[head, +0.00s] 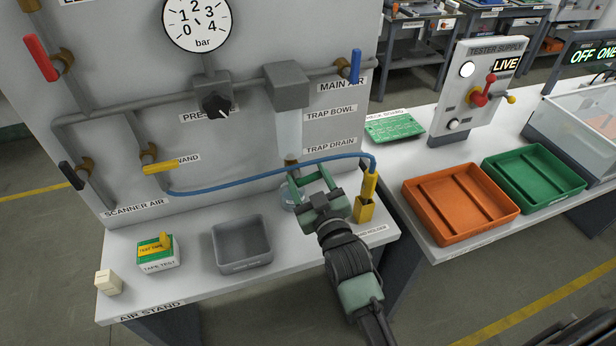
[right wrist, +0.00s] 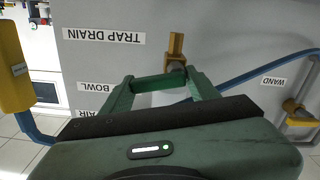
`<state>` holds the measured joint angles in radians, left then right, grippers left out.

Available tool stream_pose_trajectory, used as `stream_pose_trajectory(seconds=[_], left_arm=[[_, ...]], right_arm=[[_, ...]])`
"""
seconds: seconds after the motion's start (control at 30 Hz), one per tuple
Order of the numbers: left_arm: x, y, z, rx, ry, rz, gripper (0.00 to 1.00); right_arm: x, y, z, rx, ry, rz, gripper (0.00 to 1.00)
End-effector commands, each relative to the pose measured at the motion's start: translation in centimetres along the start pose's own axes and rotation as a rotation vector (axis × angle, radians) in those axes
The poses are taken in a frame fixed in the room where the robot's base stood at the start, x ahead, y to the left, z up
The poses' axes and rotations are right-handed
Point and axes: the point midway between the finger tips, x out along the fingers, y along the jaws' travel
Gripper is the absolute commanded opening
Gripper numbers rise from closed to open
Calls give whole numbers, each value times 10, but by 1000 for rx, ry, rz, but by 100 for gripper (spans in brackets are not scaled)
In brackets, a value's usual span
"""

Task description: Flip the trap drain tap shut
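The trap drain tap has a brass body (right wrist: 175,48) above my fingertips in the right wrist view; in the head view its brass (head: 291,160) shows under the trap bowl (head: 289,130). A green bar, apparently its lever (right wrist: 158,86), lies crosswise between my fingers; it also shows in the head view (head: 311,178). My right gripper (head: 308,179) is open, with its two green fingers apart at either end of this bar. Whether they touch it I cannot tell. The fingers also show in the right wrist view (right wrist: 162,83). My left gripper is not in view.
A blue hose (head: 235,187) loops past the gripper to the yellow wand (head: 369,187) in its holder (head: 363,210), close on the right. A clear dish (head: 288,198) sits behind the gripper. A grey bin (head: 242,262) and a tape box (head: 158,260) stand left on the bench.

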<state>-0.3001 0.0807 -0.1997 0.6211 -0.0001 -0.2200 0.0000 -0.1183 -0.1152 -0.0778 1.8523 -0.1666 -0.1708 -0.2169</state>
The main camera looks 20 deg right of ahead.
Motion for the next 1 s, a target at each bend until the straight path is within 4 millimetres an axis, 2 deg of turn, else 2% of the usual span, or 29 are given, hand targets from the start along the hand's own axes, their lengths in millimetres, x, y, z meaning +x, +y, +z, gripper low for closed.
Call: stream_pose_trajectory(seconds=[0.13,0.33,0.6,0.63,0.7,1.0], left_arm=[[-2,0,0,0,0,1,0],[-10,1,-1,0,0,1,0],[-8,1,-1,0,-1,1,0],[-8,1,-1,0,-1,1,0],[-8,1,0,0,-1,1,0],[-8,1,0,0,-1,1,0]], right_arm=[[0,2,0,24,-1,2,19],[0,2,5,255,-1,3,20],[0,2,6,276,1,4,20],[0,2,6,276,1,4,65],[0,2,6,275,1,3,79],[-1,2,7,274,0,2,79]])
